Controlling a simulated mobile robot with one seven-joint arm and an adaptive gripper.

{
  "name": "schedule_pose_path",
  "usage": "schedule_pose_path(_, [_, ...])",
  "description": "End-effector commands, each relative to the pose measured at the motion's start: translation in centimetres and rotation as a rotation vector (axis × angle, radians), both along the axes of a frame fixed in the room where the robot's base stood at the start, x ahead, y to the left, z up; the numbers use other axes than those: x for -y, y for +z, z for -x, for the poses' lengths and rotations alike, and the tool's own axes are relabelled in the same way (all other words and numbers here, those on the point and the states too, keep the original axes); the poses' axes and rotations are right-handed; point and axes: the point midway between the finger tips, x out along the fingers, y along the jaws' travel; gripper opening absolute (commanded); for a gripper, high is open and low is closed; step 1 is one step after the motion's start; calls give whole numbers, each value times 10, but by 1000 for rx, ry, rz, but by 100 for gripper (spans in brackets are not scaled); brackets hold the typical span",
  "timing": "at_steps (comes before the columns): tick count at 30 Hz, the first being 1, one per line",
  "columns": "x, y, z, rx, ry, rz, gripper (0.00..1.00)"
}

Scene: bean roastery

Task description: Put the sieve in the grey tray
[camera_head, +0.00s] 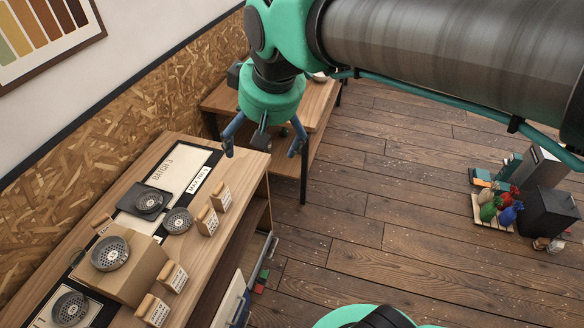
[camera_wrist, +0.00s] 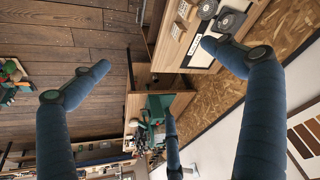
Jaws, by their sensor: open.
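Several round, dark sieve-like pieces with perforated faces show in the head view. One (camera_head: 178,221) lies on the wooden bench, one (camera_head: 110,253) on a cardboard box, and one (camera_head: 70,308) at the near end. Another (camera_head: 149,203) sits on a dark grey square piece (camera_head: 130,201); I cannot tell whether this is the grey tray. In the wrist view, a round piece (camera_wrist: 207,9) and the dark square piece (camera_wrist: 239,15) show at the top. My gripper (camera_head: 263,143) is open and empty, beyond the far end of the bench top, apart from all of these.
Small wooden blocks with labels (camera_head: 207,221) stand along the bench's front edge. The cardboard box (camera_head: 140,270) rises above the bench top (camera_head: 235,185). A second wooden table (camera_head: 318,105) stands behind my gripper. A pallet with coloured sacks (camera_head: 492,208) is on the floor at right.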

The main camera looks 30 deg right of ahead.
Motion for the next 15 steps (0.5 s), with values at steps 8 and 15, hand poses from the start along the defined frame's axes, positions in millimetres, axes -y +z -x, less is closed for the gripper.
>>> schedule_pose_path(8, [20,-18,68,45,-84,-23,100])
schedule_pose_path(15, [31,-38,111,77,-144,-39,100])
